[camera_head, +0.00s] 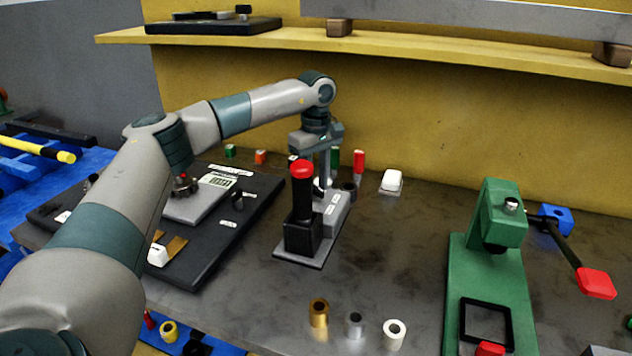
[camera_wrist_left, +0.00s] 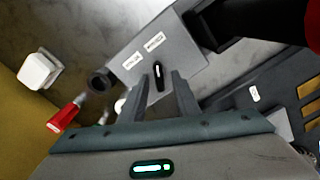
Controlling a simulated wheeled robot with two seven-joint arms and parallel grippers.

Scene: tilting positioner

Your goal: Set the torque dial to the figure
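The torque dial (camera_wrist_left: 158,74) is a small black pointer knob with a white mark, seen in the left wrist view on the grey face of a box (camera_wrist_left: 185,52). Two small white labels (camera_wrist_left: 154,41) lie beside it, their print too small to read. My left gripper (camera_wrist_left: 159,80) is open, its two fingertips on either side of the knob; I cannot tell whether they touch it. In the head view my left gripper (camera_head: 325,178) points down over the grey box (camera_head: 337,212), behind a red-topped black handle (camera_head: 302,205). There the dial is hard to make out. My right gripper is not in view.
A black panel (camera_head: 190,262) with a labelled grey unit lies left of the box. A green press (camera_head: 497,270) with a red-ended lever stands right. Several small rings (camera_head: 355,324) sit at the front edge. A white block (camera_head: 391,181) stands behind. The bench between box and press is clear.

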